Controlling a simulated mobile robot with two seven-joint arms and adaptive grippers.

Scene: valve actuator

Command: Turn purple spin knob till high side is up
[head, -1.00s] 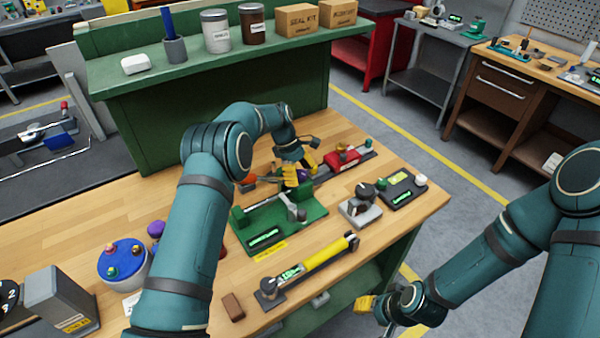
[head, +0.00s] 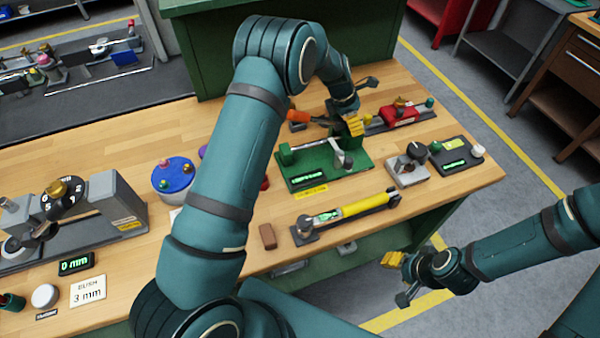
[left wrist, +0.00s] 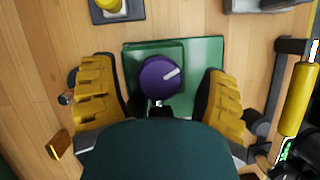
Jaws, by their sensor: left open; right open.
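The purple spin knob (left wrist: 160,77) sits on a green base (left wrist: 207,55) in the left wrist view. A white pointer mark on it points to the upper right. My left gripper (left wrist: 160,93) is open, with one yellow-padded finger on each side of the knob and a gap on both sides. In the head view my left gripper (head: 354,125) is over the back of the green fixture (head: 318,177); I cannot make out the knob there. My right gripper (head: 393,260) is open and empty, beyond the bench's front edge.
A yellow-handled tool (head: 362,206), a grey knob block (head: 408,168) and a brown block (head: 267,236) are in front.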

